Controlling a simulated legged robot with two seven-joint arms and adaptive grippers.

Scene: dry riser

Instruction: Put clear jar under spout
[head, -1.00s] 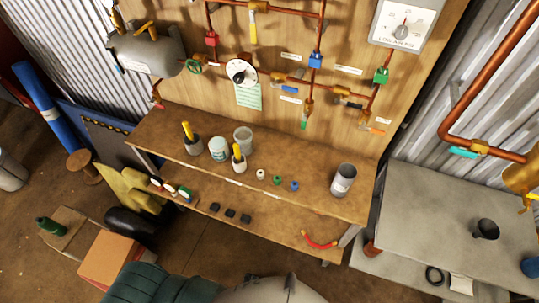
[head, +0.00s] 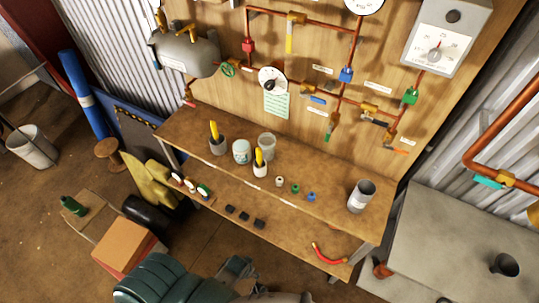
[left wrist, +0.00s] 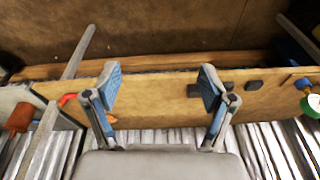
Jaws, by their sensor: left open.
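The clear jar (head: 267,146) stands upright on the wooden bench (head: 225,178), near its back edge and left of centre, in the head view. Copper pipes with valves run across the wooden panel above; a short pipe end (head: 329,134) hangs down right of the jar, and I cannot tell for sure that it is the spout. My left gripper (left wrist: 160,82) is open and empty in the left wrist view, with the bench's lower boards beyond its fingers. The jar does not show there. My right gripper is not in view.
A white-teal tub (head: 241,151), cups with yellow handles (head: 218,141) (head: 260,165) and small coloured caps (head: 295,188) stand near the jar. A grey metal cup (head: 361,196) stands at the bench's right end.

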